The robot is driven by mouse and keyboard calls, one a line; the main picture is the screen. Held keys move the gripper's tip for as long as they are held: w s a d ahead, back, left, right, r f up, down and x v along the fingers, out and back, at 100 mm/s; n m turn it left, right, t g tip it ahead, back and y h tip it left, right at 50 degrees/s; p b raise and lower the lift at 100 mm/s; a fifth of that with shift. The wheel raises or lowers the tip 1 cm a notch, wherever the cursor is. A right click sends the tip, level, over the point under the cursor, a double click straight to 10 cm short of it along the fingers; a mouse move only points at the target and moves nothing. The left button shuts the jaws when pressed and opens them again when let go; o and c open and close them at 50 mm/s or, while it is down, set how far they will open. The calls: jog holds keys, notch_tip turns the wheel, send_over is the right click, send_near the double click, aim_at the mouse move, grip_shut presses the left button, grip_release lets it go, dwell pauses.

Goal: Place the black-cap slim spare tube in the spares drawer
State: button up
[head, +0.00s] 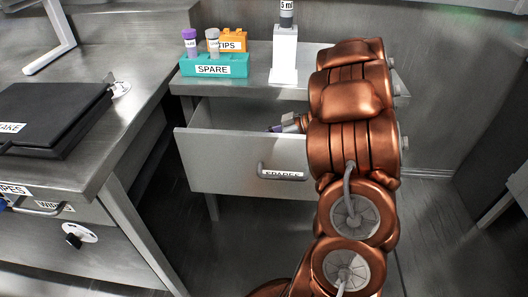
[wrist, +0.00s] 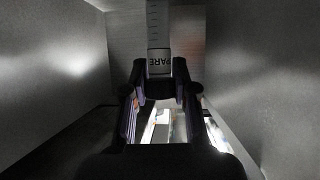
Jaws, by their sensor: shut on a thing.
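The wrist view shows my gripper (wrist: 160,78) shut on a slim clear tube (wrist: 158,30) with graduation marks and a label reading "PARE". The tube points away from the fingers, between grey walls inside the open spares drawer (head: 230,160). In the head view my arm reaches over the drawer's right part and hides much of its inside. A small dark and bluish item (head: 287,125) shows in the drawer beside my arm; I cannot tell whether it is part of my gripper.
A teal rack (head: 213,69) marked SPARE holds a purple-capped tube (head: 190,42) and a grey-capped tube (head: 212,42). An orange TIPS box (head: 233,40) stands behind. A white stand (head: 284,55) holds a "5 ml" item. A black device (head: 50,115) lies on the left bench.

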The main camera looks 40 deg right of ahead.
jog(key=shift+f+b, duration=0.6)
jog(key=shift+f, duration=1.55)
jog(key=shift+f, duration=0.15)
jog(key=o, duration=0.9)
jog(key=shift+d+r, duration=0.1)
jog(key=shift+r, duration=0.2)
jog(key=p+v, duration=0.3)
jog(key=v, duration=0.8)
jog(key=shift+s+d, duration=0.2)
jog(key=shift+s, duration=0.15)
jog(key=shift+r, duration=0.1)
